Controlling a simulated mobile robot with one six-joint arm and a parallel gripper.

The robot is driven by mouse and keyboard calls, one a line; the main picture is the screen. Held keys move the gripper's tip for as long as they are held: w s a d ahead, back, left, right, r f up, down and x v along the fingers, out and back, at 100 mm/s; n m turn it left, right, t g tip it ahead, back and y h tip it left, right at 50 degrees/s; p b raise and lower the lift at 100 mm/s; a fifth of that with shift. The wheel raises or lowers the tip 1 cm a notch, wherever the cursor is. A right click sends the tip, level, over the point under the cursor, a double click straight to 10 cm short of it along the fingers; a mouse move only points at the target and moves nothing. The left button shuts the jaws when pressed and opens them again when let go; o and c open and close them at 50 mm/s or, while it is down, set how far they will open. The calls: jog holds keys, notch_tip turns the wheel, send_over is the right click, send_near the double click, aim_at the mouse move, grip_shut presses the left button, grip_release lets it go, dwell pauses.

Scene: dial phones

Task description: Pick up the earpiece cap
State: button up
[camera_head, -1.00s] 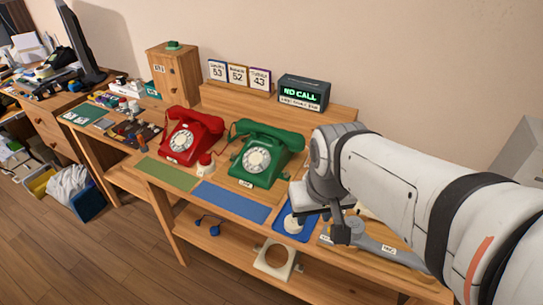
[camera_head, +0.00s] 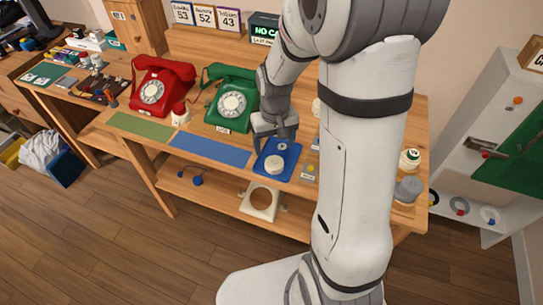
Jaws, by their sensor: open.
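A blue tray (camera_head: 262,171) lies on the wooden bench right of the green phone. A round cream piece (camera_head: 274,165) that looks like a cap lies in it, with a small grey round part (camera_head: 282,147) behind it. I cannot tell for certain which is the earpiece cap. My gripper (camera_head: 275,139) is open, pointing down over the back of the tray, just behind and above these pieces. The gap between its fingers looks empty. My arm hides part of the bench to the right.
A green phone (camera_head: 232,100) stands close left of my gripper, a red phone (camera_head: 155,88) farther left. Blue (camera_head: 210,149) and green (camera_head: 141,128) mats lie along the front. A cream-and-green round item (camera_head: 410,157) and a grey cylinder (camera_head: 407,189) stand at the right.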

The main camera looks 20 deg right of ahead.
aim_at(274, 161)
notch_tip(274, 161, down, 7)
jog(key=shift+f, duration=0.2)
dwell(0.3)
jog(key=c, duration=1)
jog(key=shift+o, duration=0.2)
